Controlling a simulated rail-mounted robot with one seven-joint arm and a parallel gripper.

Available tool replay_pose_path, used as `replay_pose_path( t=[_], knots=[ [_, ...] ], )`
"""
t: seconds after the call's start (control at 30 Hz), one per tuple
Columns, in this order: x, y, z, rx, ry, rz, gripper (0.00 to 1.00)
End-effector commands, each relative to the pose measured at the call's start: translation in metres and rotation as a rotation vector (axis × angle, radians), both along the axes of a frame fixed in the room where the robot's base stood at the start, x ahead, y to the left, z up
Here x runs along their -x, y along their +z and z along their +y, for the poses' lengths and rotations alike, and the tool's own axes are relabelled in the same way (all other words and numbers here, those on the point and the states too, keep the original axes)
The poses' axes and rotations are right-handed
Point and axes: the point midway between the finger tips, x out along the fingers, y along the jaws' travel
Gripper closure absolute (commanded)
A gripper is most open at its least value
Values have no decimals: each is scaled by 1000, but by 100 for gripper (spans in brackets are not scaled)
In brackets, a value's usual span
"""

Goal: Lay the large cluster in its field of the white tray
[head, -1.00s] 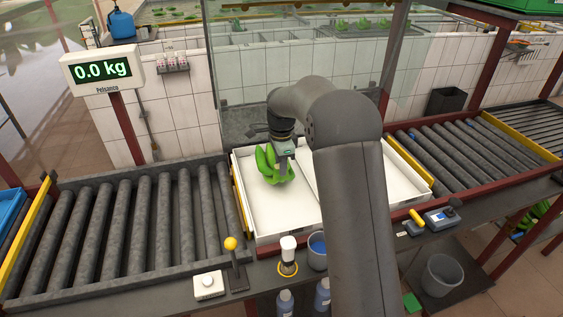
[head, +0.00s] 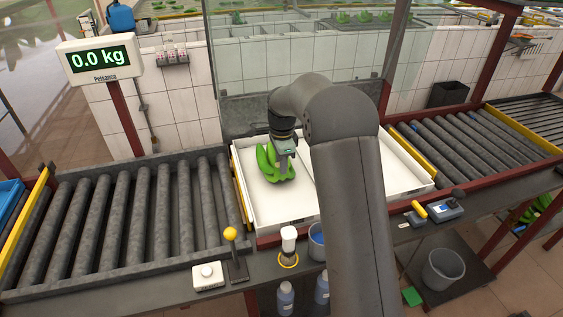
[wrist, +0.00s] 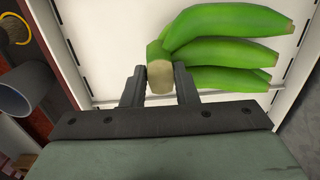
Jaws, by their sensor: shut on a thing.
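The large cluster of green bananas (head: 271,166) hangs in my gripper (head: 284,160) over the left field of the white tray (head: 262,216). In the wrist view my gripper (wrist: 160,80) is shut on the cut crown of the cluster (wrist: 225,50), with the fingers spreading to the right. The tray's white floor (wrist: 115,45) shows below and beside the fruit. I cannot tell whether the bananas touch the floor. My arm hides part of the tray's middle and right field.
A scale display (head: 100,62) reads 0.0 kg. Roller conveyors lie left (head: 120,220) and right (head: 470,145) of the tray. A lever with a yellow knob (head: 231,235), a white button box (head: 207,275) and a brush (head: 289,245) stand along the front edge.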

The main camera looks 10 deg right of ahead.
Motion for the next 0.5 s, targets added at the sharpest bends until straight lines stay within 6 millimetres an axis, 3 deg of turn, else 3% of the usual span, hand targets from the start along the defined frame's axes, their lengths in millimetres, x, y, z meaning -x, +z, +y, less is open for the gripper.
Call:
replay_pose_path(
  t=[0.4, 0.43, 0.5],
  knots=[
    [-1, -5, 0, 0, 0, -6, 100],
    [-1, -5, 0, 0, 0, -6, 68],
    [-1, -5, 0, 0, 0, -5, 49]
  ],
)
